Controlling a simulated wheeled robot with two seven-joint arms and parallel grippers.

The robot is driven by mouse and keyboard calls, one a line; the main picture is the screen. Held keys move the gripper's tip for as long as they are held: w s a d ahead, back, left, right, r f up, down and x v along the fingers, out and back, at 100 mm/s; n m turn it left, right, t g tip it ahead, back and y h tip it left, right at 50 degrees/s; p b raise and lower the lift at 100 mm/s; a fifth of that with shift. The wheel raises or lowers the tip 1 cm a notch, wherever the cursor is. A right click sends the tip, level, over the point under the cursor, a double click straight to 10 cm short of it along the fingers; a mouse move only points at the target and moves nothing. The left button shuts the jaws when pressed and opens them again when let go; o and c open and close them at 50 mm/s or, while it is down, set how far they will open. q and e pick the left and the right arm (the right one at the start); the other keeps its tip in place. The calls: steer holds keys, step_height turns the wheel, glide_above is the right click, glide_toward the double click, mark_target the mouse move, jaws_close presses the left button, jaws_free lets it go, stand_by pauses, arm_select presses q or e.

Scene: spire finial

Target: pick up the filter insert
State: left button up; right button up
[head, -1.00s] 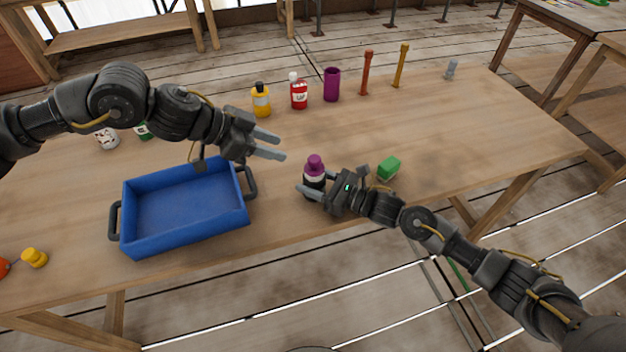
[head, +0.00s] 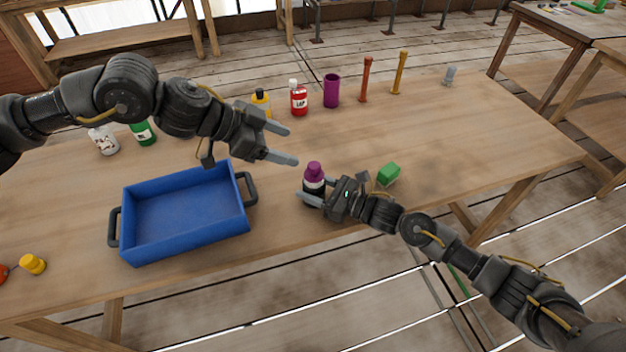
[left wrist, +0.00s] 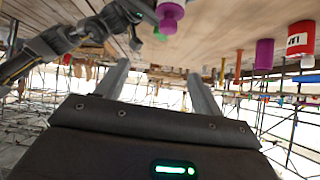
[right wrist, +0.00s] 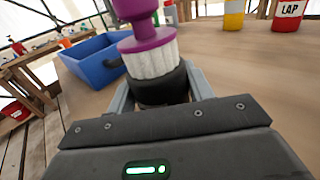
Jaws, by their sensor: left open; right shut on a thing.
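The filter insert (head: 314,170) has a purple knob and flange; the right wrist view shows its white pleated body (right wrist: 153,60). It stands upright in a black cup (right wrist: 160,88), its lower part hidden inside. My right gripper (head: 312,195) is shut on the black cup, with a finger on each side of it. My left gripper (head: 293,146) is open and empty, above the table and up and left of the insert. The insert's purple top also shows at the upper edge of the left wrist view (left wrist: 171,12), beyond the open fingers.
A blue tray (head: 186,250) with dark handles lies left of the insert. A green block (head: 389,174) sits right of my right gripper. A yellow bottle, a red bottle (head: 299,100), a purple cylinder (head: 331,90) and upright rods stand behind.

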arm_select(q)
steer(key=w+d+m+y, duration=0.1)
steer(key=d+m+y, duration=0.1)
steer(key=m, duration=0.7)
steer(key=w+d+m+g+y, duration=0.1)
steer(key=m+y, duration=0.3)
steer(key=m, duration=0.5)
steer(key=w+d+m+g+y, duration=0.1)
steer(key=d+m+y, duration=0.3)
steer(key=m, duration=0.5)
steer(key=shift+w+r, duration=0.4)
steer(key=shift+w, duration=0.15)
steer(key=shift+s+a+m+g, duration=0.15)
steer(key=shift+s+m+g, duration=0.1)
steer(key=shift+m, duration=1)
steer(key=shift+s+a+m+g, duration=0.1)
steer(key=shift+s+m+g, duration=0.15)
steer(key=shift+m, duration=1)
